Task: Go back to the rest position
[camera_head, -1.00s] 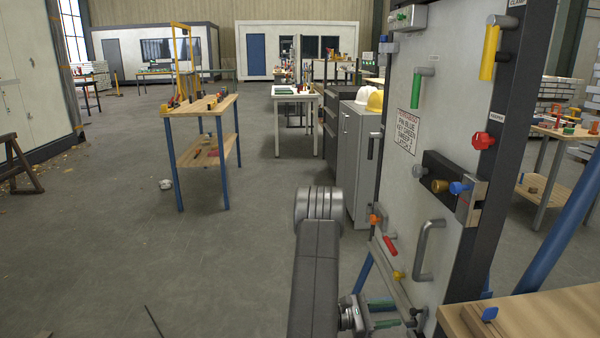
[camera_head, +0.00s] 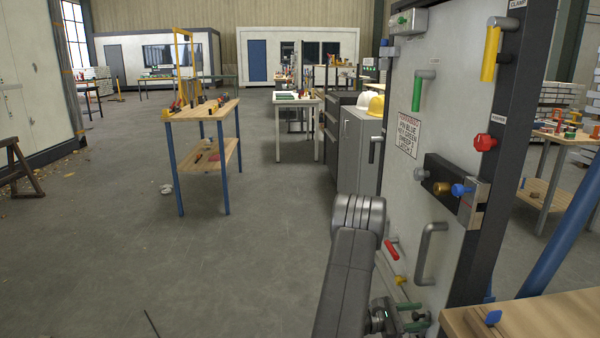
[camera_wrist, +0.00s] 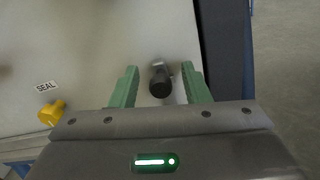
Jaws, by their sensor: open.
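My gripper (camera_head: 412,316) is low at the right in the head view, close to the lower part of a white panel (camera_head: 445,95). It is partly hidden behind my dark arm. In the wrist view my gripper (camera_wrist: 160,72) has its two green fingers spread apart. A dark round-ended part (camera_wrist: 160,82) shows between them; I cannot tell how far it stands from the fingers. Nothing is visibly held.
The panel carries a grey handle (camera_head: 425,250), a red knob (camera_head: 485,143), a blue knob (camera_head: 461,190) and a yellow handle (camera_head: 490,53). A wooden tabletop (camera_head: 545,318) is at the lower right. Open floor (camera_head: 255,265) lies to the left.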

